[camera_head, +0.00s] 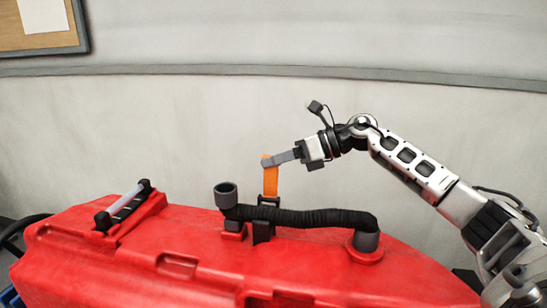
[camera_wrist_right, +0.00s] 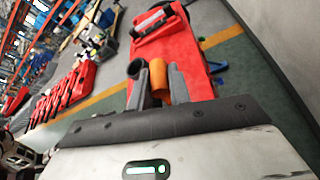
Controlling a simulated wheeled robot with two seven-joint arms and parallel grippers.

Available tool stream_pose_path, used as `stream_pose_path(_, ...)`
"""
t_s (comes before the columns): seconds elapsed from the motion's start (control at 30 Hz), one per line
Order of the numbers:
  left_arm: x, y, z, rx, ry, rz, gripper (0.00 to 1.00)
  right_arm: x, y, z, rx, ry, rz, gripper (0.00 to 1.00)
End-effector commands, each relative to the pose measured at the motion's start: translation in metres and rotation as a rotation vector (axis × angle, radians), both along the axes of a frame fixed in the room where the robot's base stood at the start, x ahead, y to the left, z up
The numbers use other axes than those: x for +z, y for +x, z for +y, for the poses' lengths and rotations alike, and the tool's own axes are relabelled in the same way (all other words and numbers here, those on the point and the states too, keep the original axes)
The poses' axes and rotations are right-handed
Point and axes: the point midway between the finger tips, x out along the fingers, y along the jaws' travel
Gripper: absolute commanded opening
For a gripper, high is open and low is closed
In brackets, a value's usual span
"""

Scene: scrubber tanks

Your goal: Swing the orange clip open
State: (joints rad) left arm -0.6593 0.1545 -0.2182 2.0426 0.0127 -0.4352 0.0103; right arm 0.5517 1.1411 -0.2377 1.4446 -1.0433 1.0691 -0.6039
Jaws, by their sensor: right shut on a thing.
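The orange clip (camera_head: 270,180) stands upright above the red scrubber tank (camera_head: 190,255), at a dark bracket by the black corrugated hose (camera_head: 310,218). My right gripper (camera_head: 268,161) reaches in from the right and is shut on the clip's upper end. In the right wrist view the orange clip (camera_wrist_right: 158,78) sits between the two grey fingers of the gripper (camera_wrist_right: 160,85). The grey hose cuff (camera_wrist_right: 136,68) shows just left of it. My left gripper is not in view.
A handle (camera_head: 122,205) sits on the tank's left part. The hose runs to a port (camera_head: 366,240) at the right. A pale wall (camera_head: 150,130) stands behind. The right wrist view shows several more red tanks (camera_wrist_right: 65,100) on the floor at left.

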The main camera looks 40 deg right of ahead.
Motion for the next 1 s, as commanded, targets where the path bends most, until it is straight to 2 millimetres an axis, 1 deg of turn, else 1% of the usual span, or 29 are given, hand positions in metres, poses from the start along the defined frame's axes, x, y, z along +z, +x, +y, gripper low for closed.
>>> stream_pose_path(0.03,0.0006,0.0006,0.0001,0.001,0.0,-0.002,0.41,-0.0048,-0.0005,0.001,0.005,0.007,0.016,0.0)
stream_pose_path(0.57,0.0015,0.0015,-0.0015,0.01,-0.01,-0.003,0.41,-0.0079,-0.0012,0.0005,0.007,0.02,0.035,0.0)
stream_pose_path(0.6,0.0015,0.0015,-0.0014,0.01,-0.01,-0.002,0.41,-0.0079,-0.0011,0.0005,0.007,0.02,0.035,0.3)
stream_pose_path(0.63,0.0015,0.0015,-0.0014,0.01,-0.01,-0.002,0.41,-0.0076,-0.001,0.0003,0.006,0.019,0.033,0.39)
stream_pose_path(0.67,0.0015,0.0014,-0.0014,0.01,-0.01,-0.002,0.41,-0.0071,-0.0009,0.0002,0.006,0.02,0.032,0.41)
stream_pose_path(1.0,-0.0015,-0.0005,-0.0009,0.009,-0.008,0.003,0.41,-0.0035,-0.0026,-0.004,0.001,0.02,0.025,0.41)
